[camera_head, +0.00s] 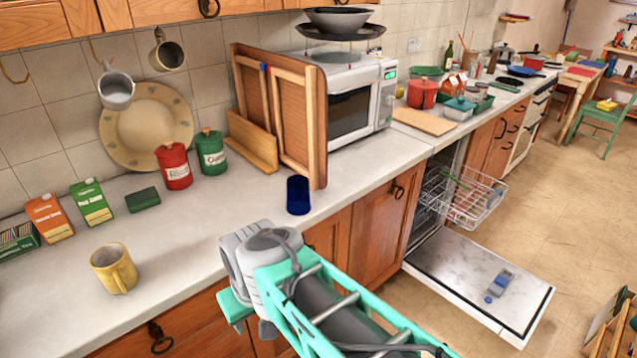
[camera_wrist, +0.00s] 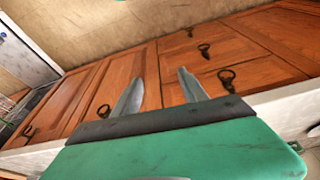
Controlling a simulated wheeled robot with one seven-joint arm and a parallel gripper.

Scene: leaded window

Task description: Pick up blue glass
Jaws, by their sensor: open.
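The blue glass (camera_head: 298,195) is a dark blue cylinder standing upright on the pale countertop (camera_head: 215,225), in front of the wooden boards. In the head view my arm reaches in from the bottom, its end below and to the left of the glass, by the counter's front edge; the fingers are hidden there. In the wrist view my gripper (camera_wrist: 157,92) shows two grey fingers spread apart with nothing between them. They point at the wooden cabinet fronts (camera_wrist: 215,65). The glass is not in the wrist view.
Wooden boards (camera_head: 293,120) and a microwave (camera_head: 360,100) stand behind the glass. A yellow mug (camera_head: 114,269) is at the left, with red (camera_head: 174,166) and green (camera_head: 211,152) canisters behind. The dishwasher door (camera_head: 478,281) is open at the right.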

